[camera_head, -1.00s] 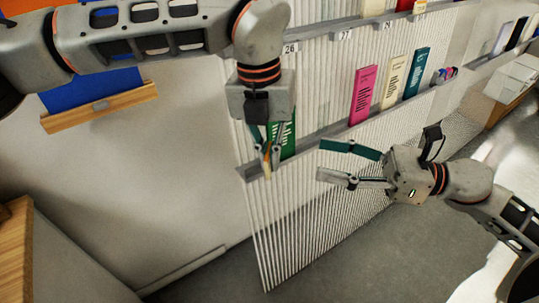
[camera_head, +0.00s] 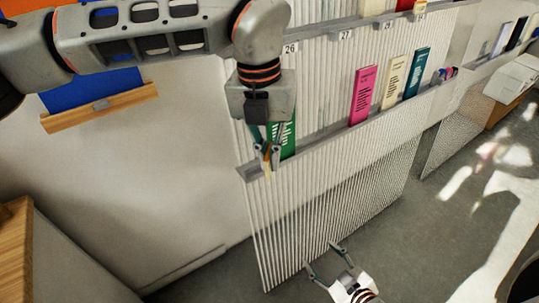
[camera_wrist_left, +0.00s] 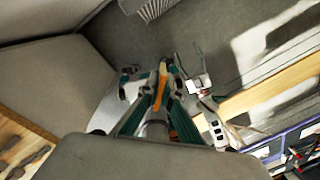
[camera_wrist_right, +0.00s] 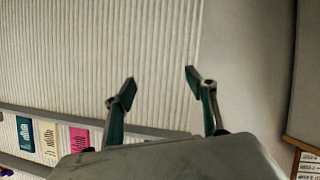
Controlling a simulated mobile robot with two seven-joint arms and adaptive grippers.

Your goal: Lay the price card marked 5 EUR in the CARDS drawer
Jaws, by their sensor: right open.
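My left gripper (camera_head: 266,158) hangs in front of the lower ledge, near the green booklet (camera_head: 288,138). Its fingers are closed around a thin orange strip (camera_wrist_left: 160,86), seen between them in the left wrist view; no print on it can be read. My right gripper (camera_head: 322,257) is low in front of the ribbed panel, open and empty; its spread fingers also show in the right wrist view (camera_wrist_right: 158,80). I cannot make out a card marked 5 EUR or a drawer marked CARDS in any view.
The ribbed panel (camera_head: 300,220) carries a lower ledge (camera_head: 330,132) with pink (camera_head: 363,95), cream (camera_head: 391,82) and teal (camera_head: 416,73) booklets. Tags 26 and 27 mark the upper ledge. A wooden ledge (camera_head: 100,108) is on the left wall. Grey floor (camera_head: 440,240) is clear at right.

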